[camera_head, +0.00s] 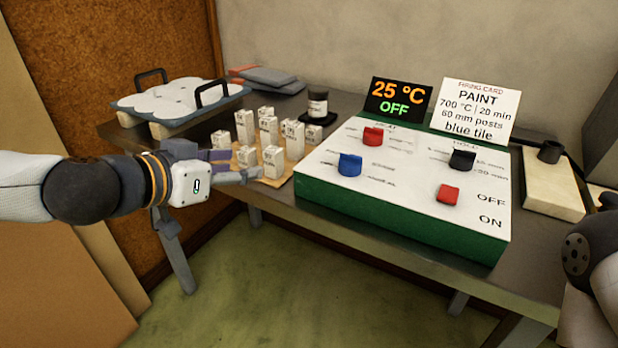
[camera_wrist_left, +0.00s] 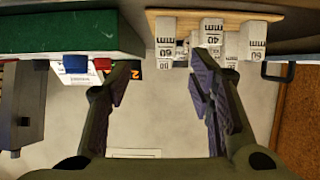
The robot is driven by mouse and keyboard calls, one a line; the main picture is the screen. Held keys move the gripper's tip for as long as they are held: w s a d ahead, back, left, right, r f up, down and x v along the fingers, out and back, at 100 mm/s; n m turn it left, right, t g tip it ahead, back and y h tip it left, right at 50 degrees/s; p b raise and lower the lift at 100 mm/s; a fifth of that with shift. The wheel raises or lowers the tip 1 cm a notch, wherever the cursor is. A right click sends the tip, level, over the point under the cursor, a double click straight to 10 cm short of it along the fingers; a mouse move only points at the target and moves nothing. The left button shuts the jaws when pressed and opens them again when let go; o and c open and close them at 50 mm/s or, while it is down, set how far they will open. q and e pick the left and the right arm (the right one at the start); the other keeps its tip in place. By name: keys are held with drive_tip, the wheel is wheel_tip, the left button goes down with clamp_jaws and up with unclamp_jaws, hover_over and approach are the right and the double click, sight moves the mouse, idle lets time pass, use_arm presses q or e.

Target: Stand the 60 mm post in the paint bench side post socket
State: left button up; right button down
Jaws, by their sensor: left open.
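Several pale posts with printed millimetre labels stand upright on a wooden board (camera_head: 282,184). My left gripper (camera_head: 250,166) is open and empty, at the left front of the posts. Its spread fingers (camera_wrist_left: 163,80) show in the left wrist view, with the posts beyond them. A tray (camera_head: 214,107) with white round pads and two dark handles lies at the back left. I cannot make out the post socket. My right gripper is out of view.
A green control box (camera_head: 400,213) with knobs and a red switch stands right of the posts. Behind it are a 25 °C OFF display (camera_head: 398,98) and a firing card (camera_head: 478,108). A pale block (camera_head: 553,190) lies far right.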

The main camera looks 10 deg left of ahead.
sight(269, 156)
use_arm(q)
drive_tip(key=x, duration=0.2)
drive_tip(key=b+x, duration=0.1)
drive_tip(key=x, duration=0.1)
drive_tip(key=a+b+x, duration=0.1)
drive_tip(key=x, duration=0.1)
drive_tip(key=shift+w+d+f, duration=0.1)
drive_tip(key=shift+w+d, duration=0.05)
drive_tip(key=shift+w, duration=0.45)
drive_tip(key=b+x, duration=0.2)
drive_tip(key=x, duration=0.3)
drive_tip(key=shift+d, duration=0.1)
drive_tip(key=shift+w+d+r, duration=0.1)
drive_tip(key=shift+w+r, duration=0.15)
drive_tip(key=shift+w, duration=0.05)
drive_tip(key=shift+s+r, duration=0.1)
drive_tip(key=shift+r, duration=0.05)
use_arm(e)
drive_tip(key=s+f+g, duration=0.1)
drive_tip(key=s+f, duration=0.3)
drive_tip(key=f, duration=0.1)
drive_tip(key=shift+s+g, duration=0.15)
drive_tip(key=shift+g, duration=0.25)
use_arm(q)
clamp_jaws()
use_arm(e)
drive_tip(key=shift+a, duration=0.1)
